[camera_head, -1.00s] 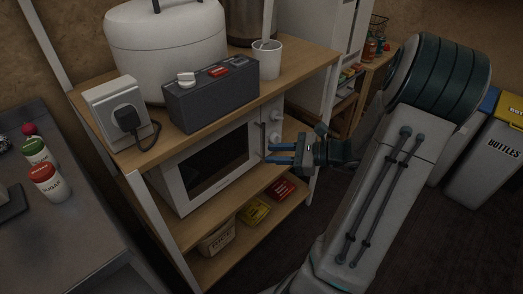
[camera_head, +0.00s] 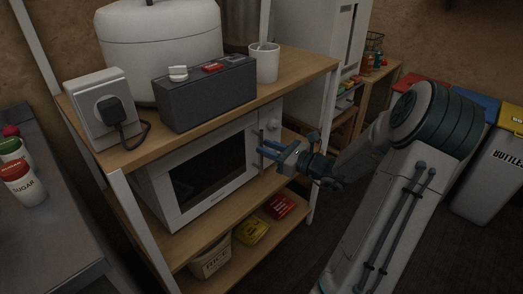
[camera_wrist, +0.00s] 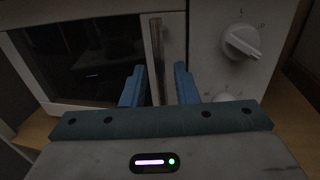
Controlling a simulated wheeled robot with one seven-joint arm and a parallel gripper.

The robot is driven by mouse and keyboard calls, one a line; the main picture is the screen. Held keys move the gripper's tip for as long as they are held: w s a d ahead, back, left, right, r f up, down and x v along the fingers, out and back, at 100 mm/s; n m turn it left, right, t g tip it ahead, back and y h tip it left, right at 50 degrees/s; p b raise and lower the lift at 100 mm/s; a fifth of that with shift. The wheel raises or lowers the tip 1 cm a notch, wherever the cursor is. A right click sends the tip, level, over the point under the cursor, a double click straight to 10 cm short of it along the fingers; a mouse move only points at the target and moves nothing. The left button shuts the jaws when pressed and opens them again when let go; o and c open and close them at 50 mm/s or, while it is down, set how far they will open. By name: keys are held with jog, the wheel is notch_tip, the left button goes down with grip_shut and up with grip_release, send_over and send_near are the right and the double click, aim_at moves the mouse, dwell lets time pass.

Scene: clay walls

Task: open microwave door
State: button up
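The white microwave (camera_head: 160,200) stands on the middle shelf of a wooden rack. Its door (camera_head: 207,168) has a dark window and looks shut. The wrist view shows the upright metal door handle (camera_wrist: 157,50) at the door's right edge, with a white knob (camera_wrist: 241,42) on the panel to its right. My gripper (camera_head: 268,149) is in front of the handle side of the microwave. In the wrist view my gripper (camera_wrist: 160,84) has its two blue fingers apart, with the handle's lower end seen between them, nearer the left finger. Whether the fingers touch the handle cannot be told.
A dark grey box (camera_head: 208,95), a white cup (camera_head: 265,63) and a plugged wall socket (camera_head: 100,107) are above the microwave. A rice box (camera_head: 211,257) and small packets sit on the shelf below. A grey counter (camera_head: 45,235) stands left; bins (camera_head: 490,170) stand right.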

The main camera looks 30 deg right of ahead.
jog(key=shift+x, duration=1.4)
grip_shut()
jog(key=shift+s, duration=0.1)
